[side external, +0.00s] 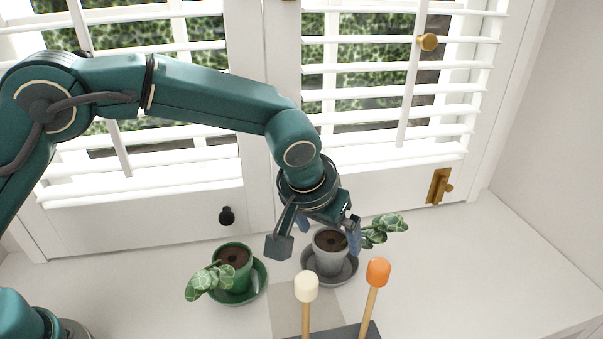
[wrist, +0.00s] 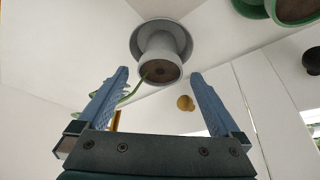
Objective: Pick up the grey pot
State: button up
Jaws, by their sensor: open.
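The grey pot (side external: 329,258) stands on a grey saucer (side external: 346,279) on the white sill, with dark soil inside and a variegated leafy plant (side external: 381,229) leaning out to the right. My gripper (side external: 322,242) is above and close to the pot in the side view, partly covering its rim. In the wrist view the grey pot (wrist: 158,62) sits beyond and between the two blue fingers of my open gripper (wrist: 160,75), with a thin green stem by the left finger. Nothing is between the fingertips. I cannot tell whether a finger touches the plant.
A green pot (side external: 236,259) with a leafy plant stands on a green saucer to the left. A white-topped stick (side external: 306,288) and an orange-topped stick (side external: 377,272) rise from a dark base in front. White shutters stand behind. The sill at right is clear.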

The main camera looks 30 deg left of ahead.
aim_at(331, 242)
jog(key=shift+x, duration=2.05)
jog(key=shift+c, duration=0.3)
grip_shut()
